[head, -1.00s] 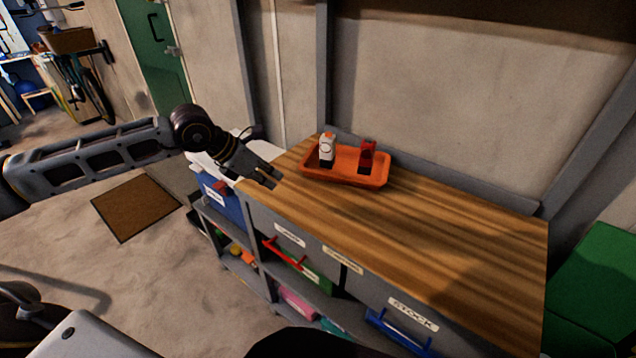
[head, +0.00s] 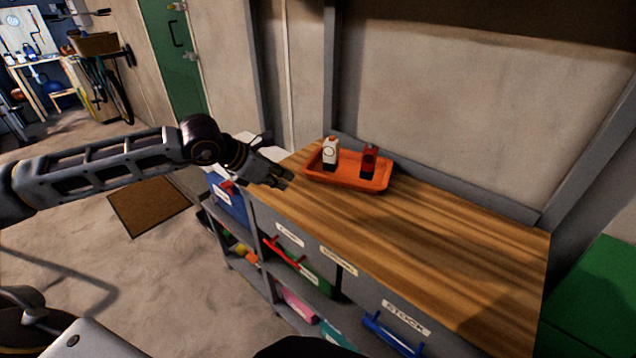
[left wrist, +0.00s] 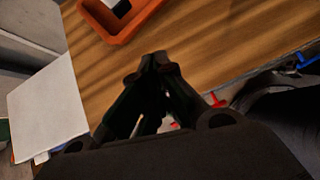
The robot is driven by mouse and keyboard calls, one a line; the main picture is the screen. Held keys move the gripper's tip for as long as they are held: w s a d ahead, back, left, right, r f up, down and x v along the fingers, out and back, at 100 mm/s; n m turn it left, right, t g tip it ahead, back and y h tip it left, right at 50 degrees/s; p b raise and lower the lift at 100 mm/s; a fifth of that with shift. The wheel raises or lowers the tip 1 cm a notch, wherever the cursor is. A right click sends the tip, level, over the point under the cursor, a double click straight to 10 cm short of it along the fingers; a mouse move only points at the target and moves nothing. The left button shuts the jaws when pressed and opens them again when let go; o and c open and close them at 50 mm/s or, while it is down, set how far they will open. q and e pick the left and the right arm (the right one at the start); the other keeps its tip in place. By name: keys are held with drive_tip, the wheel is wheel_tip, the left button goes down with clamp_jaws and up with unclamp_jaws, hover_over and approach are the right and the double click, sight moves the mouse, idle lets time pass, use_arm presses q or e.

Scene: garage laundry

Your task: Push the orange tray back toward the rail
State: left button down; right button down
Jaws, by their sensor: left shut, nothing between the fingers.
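The orange tray (head: 347,182) lies on the wooden worktop near its far left end, close to the grey rail (head: 440,178) along the wall. A white bottle with an orange top (head: 330,153) and a red bottle with a dark base (head: 369,160) stand upright in it. My left gripper (head: 286,181) is shut and empty, just left of the tray over the worktop's front left corner, apart from the tray. In the left wrist view the shut fingertips (left wrist: 153,66) point toward the tray (left wrist: 118,38), with bare wood between. My right gripper is not in view.
The worktop (head: 440,235) is clear right of the tray. Below it are labelled drawers and shelves with coloured bins, including a blue one (head: 228,200) at the left. A green box (head: 595,295) stands at the right.

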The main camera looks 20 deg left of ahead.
use_arm(q)
drive_tip(key=shift+w+d+r, duration=0.1)
drive_tip(key=shift+w+r, duration=0.1)
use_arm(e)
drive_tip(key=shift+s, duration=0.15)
use_arm(q)
drive_tip(key=shift+w+d+f, duration=0.1)
drive_tip(key=shift+w+f, duration=0.05)
drive_tip(key=shift+f, duration=0.05)
drive_tip(key=shift+x, duration=4.75)
drive_tip(key=shift+w+d+r, duration=0.1)
drive_tip(key=shift+w+d, duration=0.45)
drive_tip(key=shift+w, duration=0.2)
drive_tip(key=shift+w+d, duration=0.35)
drive_tip(key=shift+w, duration=0.35)
drive_tip(key=shift+w+d, duration=0.2)
drive_tip(key=shift+w, duration=0.05)
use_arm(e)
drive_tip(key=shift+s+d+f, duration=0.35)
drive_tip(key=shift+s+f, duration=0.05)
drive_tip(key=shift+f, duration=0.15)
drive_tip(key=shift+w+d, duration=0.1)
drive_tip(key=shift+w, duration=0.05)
